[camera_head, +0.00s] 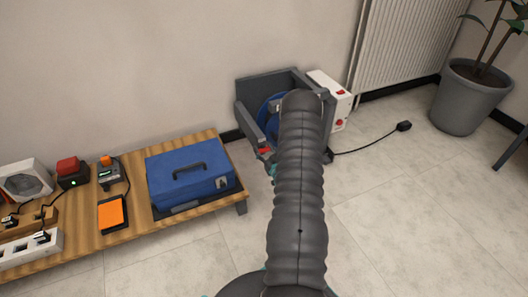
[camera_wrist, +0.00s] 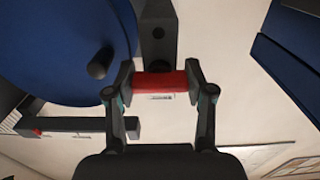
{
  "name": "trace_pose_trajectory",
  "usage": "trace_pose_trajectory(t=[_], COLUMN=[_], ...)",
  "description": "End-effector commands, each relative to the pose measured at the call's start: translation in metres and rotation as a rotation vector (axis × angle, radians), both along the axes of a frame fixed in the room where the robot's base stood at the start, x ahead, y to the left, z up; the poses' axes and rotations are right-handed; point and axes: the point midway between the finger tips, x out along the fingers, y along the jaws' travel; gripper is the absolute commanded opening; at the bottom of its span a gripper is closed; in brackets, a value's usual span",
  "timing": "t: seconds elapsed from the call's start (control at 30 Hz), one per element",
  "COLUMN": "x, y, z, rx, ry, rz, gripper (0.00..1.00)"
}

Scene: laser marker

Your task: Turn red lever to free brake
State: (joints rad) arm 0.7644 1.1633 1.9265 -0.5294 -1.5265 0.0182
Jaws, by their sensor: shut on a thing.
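The red lever (camera_wrist: 160,84) lies across the space between my gripper's fingers (camera_wrist: 159,88) in the wrist view, and the gripper is shut on it. A dark arm with a round hole (camera_wrist: 158,33) stands just behind the lever. In the head view a small red part (camera_head: 263,150) shows at the left front of the grey machine (camera_head: 271,84). My own arm hides the gripper and much of the machine there. The machine's blue wheel (camera_head: 266,107) shows partly beside my arm, and large in the wrist view (camera_wrist: 50,40) with a dark knob on it.
A white control box (camera_head: 333,92) with red buttons is on the machine's right side, with a cable to a plug on the floor. A low wooden table (camera_head: 131,213) with a blue toolbox (camera_head: 188,176) stands at left. A potted plant is far right. The right floor is mostly clear.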

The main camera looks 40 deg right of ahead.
Motion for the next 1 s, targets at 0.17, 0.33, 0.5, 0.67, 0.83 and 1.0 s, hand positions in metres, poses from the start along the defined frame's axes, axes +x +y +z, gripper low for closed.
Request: trace_pose_trajectory(t=[0.17,0.33,0.5,0.67,0.83,1.0], x=[0.000,0.000,0.000,0.000,-0.007,-0.033], y=[0.000,0.000,0.000,0.000,0.001,0.007], z=[0.000,0.000,0.000,0.000,0.000,0.000], rx=[-0.009,-0.009,-0.008,-0.007,-0.005,-0.004], ry=[0.003,0.003,0.002,0.003,0.003,0.003], rz=[0.000,0.000,0.000,0.000,-0.001,-0.003], gripper=[0.19,0.63,0.79,0.79,0.79,0.79])
